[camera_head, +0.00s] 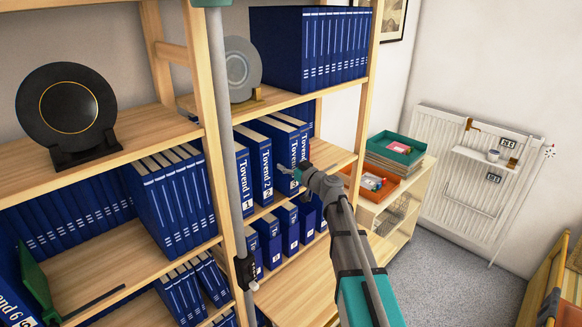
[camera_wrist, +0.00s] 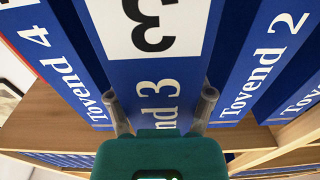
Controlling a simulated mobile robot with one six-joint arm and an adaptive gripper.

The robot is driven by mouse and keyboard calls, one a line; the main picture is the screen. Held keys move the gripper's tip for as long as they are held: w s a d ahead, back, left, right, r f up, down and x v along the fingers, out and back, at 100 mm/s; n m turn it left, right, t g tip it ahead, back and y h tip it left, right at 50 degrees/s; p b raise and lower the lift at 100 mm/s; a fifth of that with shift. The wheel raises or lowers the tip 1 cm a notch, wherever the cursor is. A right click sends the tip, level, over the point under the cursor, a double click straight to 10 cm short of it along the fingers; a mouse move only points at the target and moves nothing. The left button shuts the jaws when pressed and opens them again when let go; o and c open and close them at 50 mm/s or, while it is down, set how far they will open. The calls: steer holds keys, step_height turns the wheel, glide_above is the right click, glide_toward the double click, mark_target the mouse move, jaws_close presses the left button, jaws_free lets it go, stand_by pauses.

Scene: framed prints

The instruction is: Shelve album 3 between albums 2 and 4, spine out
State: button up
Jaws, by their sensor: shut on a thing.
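Album 3 (camera_wrist: 165,70) is a blue volume with a white number label, its spine facing my wrist camera. My gripper (camera_wrist: 160,104) is shut on it, one finger on each side of the lower spine. Album 4 (camera_wrist: 60,65) is on the left and album 2 (camera_wrist: 262,70) on the right in the wrist view, with album 3 between them. Album 3's spine looks nearer to the camera than theirs. In the head view my gripper (camera_head: 298,176) is at the middle shelf, right of album 2 (camera_head: 262,166). How deep album 3 sits is hidden.
Album 1 (camera_head: 243,182) stands left of album 2, beside a wooden upright (camera_head: 213,110). Blue volumes fill shelves above and below. A black plate (camera_head: 66,110) stands on the left shelf. A low cabinet with a green tray (camera_head: 396,148) is at right.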

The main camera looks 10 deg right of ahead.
steer(key=shift+x, duration=2)
steer(key=shift+f+b, duration=0.7)
steer(key=shift+f, duration=0.05)
steer(key=o, duration=1.3)
